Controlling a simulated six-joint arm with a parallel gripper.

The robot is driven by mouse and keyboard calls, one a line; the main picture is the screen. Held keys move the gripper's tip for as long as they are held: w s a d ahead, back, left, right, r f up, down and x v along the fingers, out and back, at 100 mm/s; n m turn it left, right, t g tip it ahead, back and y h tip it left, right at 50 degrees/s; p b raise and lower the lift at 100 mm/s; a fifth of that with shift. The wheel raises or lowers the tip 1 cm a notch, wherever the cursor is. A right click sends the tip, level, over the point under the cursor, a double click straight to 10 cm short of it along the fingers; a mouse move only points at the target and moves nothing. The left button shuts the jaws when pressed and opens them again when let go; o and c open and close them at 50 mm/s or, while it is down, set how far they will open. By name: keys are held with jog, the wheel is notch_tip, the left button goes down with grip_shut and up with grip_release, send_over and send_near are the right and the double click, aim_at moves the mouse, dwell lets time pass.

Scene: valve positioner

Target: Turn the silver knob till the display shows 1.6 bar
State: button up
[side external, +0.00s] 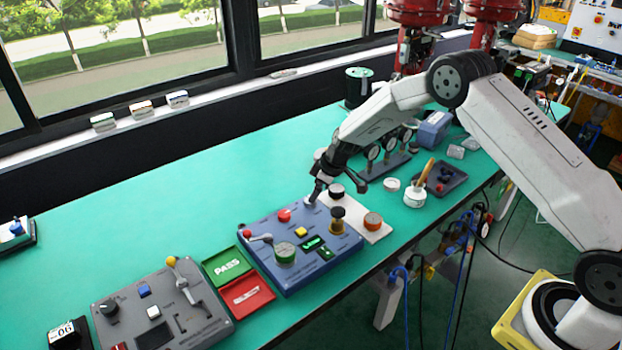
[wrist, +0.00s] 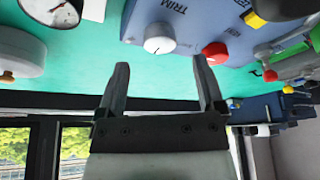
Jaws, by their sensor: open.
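The blue panel (side external: 262,234) lies on the green bench. The silver knob (wrist: 159,38) shows in the wrist view as a pale round cap with a dark pointer line, beside the word TRIM. In the side view my gripper (side external: 314,193) is over the panel's far corner and mostly hides the knob. In the wrist view my gripper's fingers (wrist: 160,68) are apart, with nothing between them; the knob is ahead of the gap, and I cannot tell whether they touch it. A small display (side external: 313,243) glows green on the panel; its digits are too small to read.
A red button (wrist: 215,53) is close to the right fingertip.

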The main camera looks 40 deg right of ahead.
jog(key=shift+x, duration=2.15)
grip_shut()
